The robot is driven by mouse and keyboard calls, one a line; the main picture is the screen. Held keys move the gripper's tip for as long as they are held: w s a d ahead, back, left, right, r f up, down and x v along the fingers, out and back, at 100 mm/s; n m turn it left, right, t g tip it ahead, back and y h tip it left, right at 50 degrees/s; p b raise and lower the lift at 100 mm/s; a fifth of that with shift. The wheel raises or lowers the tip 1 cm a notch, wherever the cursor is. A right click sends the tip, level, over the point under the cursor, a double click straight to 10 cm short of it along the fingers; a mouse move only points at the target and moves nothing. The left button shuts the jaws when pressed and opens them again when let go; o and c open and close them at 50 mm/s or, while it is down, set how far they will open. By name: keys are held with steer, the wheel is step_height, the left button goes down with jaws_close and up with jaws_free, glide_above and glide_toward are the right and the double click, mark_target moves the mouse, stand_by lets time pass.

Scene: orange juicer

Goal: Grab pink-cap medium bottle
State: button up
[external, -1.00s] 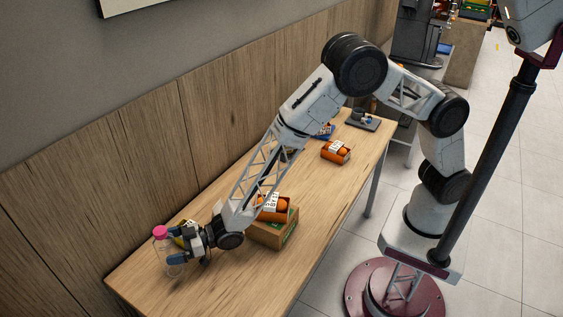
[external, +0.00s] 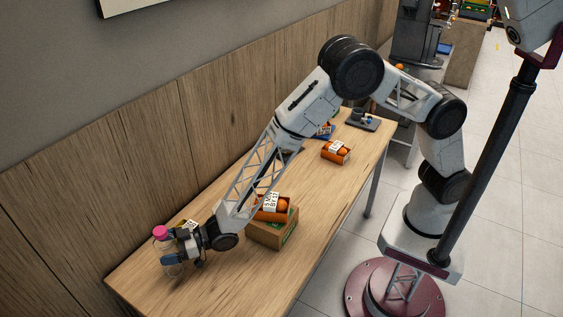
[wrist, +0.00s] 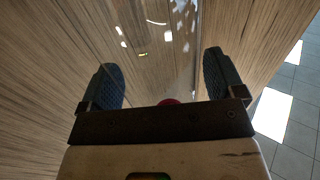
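The clear bottle with a pink cap (external: 160,232) stands upright near the far left end of the table. My gripper (external: 174,248) is at the bottle, with its blue-grey fingers on either side of the body. In the wrist view, my gripper (wrist: 163,82) has its fingers wide apart, with the transparent bottle (wrist: 160,45) between them. A gap shows between the bottle and the right finger; contact on the left is unclear. A bit of the red-pink cap (wrist: 168,102) shows above the gripper's dark crossbar, which hides the rest.
A cardboard box (external: 270,232) with a carton of oranges (external: 272,207) on top stands right of my wrist. Another orange carton (external: 336,152) lies farther along the table (external: 240,272). A white label (external: 190,225) shows behind the gripper. The wooden wall runs along the back edge.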

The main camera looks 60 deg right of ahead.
mark_target(159, 230)
steer(key=c, duration=0.8)
steer(key=shift+o, duration=0.2)
steer(key=shift+r, duration=0.1)
steer(key=shift+r, duration=4.95)
